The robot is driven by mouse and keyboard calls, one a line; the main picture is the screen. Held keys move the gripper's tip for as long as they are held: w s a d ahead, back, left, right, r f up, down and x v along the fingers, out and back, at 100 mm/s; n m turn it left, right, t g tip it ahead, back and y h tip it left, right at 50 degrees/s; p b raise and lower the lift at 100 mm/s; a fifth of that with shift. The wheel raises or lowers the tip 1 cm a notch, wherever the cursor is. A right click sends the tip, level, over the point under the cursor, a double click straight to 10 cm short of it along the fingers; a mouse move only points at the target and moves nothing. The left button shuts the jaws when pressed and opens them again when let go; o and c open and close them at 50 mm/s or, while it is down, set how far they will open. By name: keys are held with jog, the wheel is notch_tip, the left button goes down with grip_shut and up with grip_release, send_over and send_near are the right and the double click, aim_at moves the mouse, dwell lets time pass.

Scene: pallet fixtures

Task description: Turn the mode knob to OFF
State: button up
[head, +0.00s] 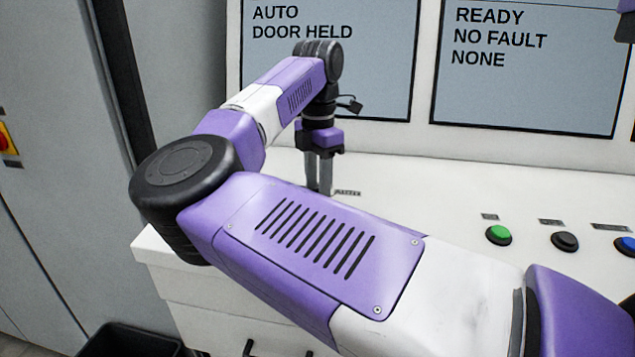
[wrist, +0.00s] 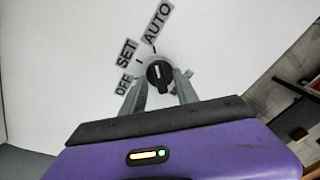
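The mode knob (wrist: 160,75) is a round black knob with a light mark on its face, on the white panel in the wrist view. The labels OFF (wrist: 123,84), SET (wrist: 127,54) and AUTO (wrist: 157,22) fan around its left and upper side. The light mark is too small to tell its exact setting. My gripper (wrist: 161,76) is open, with one finger on each side of the knob; I cannot tell whether they touch it.
The left screen (head: 330,75) reads AUTO, DOOR HELD; the right screen (head: 530,85) reads READY, NO FAULT, NONE. Green (head: 498,235), black (head: 564,241) and blue (head: 627,245) buttons stand at the panel's right. A dark bin (head: 130,340) is below left.

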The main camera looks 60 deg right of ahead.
jog(key=shift+f, duration=0.25)
grip_shut()
